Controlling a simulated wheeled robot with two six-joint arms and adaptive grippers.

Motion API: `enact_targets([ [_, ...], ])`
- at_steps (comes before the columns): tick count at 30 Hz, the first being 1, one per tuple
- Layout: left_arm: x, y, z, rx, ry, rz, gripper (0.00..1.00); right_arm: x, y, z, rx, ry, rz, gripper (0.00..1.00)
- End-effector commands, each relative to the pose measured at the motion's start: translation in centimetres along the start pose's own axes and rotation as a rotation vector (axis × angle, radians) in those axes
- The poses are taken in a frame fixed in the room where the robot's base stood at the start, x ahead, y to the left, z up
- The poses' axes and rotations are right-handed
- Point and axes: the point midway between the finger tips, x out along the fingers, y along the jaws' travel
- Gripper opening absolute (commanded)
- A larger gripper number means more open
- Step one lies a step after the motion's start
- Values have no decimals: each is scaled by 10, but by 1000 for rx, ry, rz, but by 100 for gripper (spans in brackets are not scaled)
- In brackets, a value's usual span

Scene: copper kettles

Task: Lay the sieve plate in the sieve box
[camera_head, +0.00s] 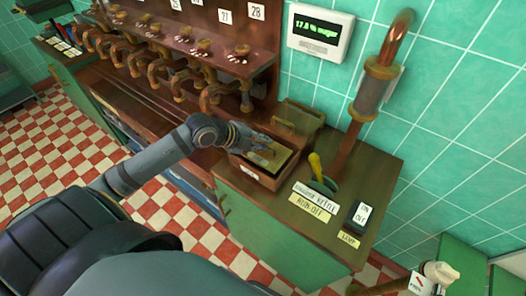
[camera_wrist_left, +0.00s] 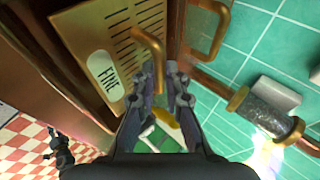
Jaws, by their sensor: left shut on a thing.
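The sieve plate (camera_wrist_left: 125,45) is a brass plate with rows of slots, a FINE label and a raised bar handle. It also shows in the head view (camera_head: 284,158), partly hidden by my gripper. My left gripper (camera_head: 262,146) is shut on the plate's handle, and its fingers show in the wrist view (camera_wrist_left: 168,70). The sieve box (camera_head: 252,171) is a brown open box with a small label on its front, on the counter's near left corner. The plate lies within the box's outline; I cannot tell whether it touches the floor of the box.
A brown panel with a brass handle (camera_head: 299,114) stands behind the box. A yellow-handled lever (camera_head: 315,165), label plates (camera_head: 312,203) and a switch (camera_head: 358,215) are to its right. A copper pipe (camera_head: 370,90) rises behind them. A row of taps (camera_head: 180,80) is at the left.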

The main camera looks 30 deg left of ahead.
Motion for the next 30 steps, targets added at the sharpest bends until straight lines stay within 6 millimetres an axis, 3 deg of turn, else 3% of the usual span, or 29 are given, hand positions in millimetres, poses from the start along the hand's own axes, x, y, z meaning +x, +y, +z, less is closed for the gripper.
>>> enact_targets([
  [3,11,12,1,-9,4,-2,0,2,3,-8,-1,13,4,34],
  [8,24,26,6,-4,3,-3,0,1,3,-2,-2,3,4,34],
  [19,28,30,8,0,2,-3,0,4,2,7,-2,-10,3,34],
  [20,28,32,8,-2,0,1,12,4,2,7,-2,-10,3,34],
  [24,28,31,8,-2,0,1,31,3,1,7,-1,-10,1,34],
  [30,27,31,8,-2,0,1,34,3,-1,6,0,-9,-1,34],
])
